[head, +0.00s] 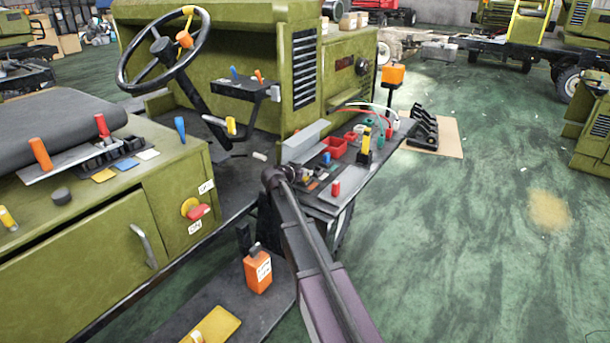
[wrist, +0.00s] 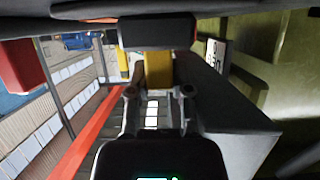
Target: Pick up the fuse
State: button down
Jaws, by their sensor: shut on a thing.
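In the wrist view my gripper (wrist: 158,92) has its two fingertips close on either side of a yellow piece, which looks like the fuse (wrist: 158,70). A dark block (wrist: 157,32) lies across the top of this piece, and I cannot tell whether the two are joined. In the head view my arm reaches up from the bottom to the near edge of the dark side shelf (head: 326,205). My fingertips and the held piece cannot be made out there.
In the wrist view a red bar (wrist: 82,140) runs at left and a grey panel (wrist: 228,112) at right. In the head view the shelf bears a red bin (head: 334,147), a red cylinder (head: 336,188) and a yellow-black tool (head: 365,145). Open green floor (head: 470,230) lies to the right.

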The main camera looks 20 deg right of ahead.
jog(key=shift+r, duration=0.1)
notch_tip(320, 180, up, 4)
jog(key=p, duration=0.3)
jog(key=shift+f+p, duration=0.25)
jog(key=shift+p, duration=0.05)
jog(key=s+a+r+p, duration=0.1)
jog(key=s+a, duration=0.1)
jog(key=s, duration=1.4)
jog(key=shift+a, duration=0.2)
jog(key=shift+r, duration=0.25)
